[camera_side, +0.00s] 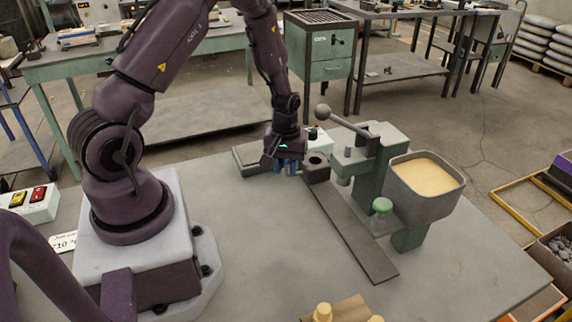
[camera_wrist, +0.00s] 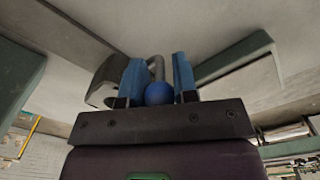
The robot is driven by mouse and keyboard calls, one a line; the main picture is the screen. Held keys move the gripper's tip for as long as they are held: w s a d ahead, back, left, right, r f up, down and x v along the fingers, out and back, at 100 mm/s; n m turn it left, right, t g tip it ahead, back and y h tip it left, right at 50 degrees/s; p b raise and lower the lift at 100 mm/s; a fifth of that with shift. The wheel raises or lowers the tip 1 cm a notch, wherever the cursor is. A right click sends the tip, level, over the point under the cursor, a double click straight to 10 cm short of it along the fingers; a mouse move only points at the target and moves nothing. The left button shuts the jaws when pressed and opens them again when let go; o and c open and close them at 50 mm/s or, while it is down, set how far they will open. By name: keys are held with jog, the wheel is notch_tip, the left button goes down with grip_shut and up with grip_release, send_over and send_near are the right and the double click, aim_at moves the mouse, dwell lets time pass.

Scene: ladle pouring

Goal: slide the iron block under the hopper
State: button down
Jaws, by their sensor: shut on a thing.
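The iron block (camera_side: 318,175) is a small dark grey block with a round hole in its top, at the far end of a long dark strip (camera_side: 352,233). The hopper (camera_side: 428,205) is a grey-green bin full of pale yellow material, held on a green stand right of the block. My gripper (camera_side: 284,170) is low, just left of the block, with its blue fingers down. In the wrist view a blue ball knob (camera_wrist: 158,93) on a grey rod sits between the fingertips, and my gripper is shut on it. How the rod joins the block is hidden.
A lever with a grey ball (camera_side: 323,112) rises from the green stand (camera_side: 372,155). A green-lidded jar (camera_side: 382,207) stands below the hopper. The grey tabletop left of the strip is clear.

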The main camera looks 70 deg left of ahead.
jog(key=d, duration=0.9)
jog(key=c, duration=0.9)
grip_release()
notch_tip(320, 180, up, 8)
jog(key=shift+f, duration=0.2)
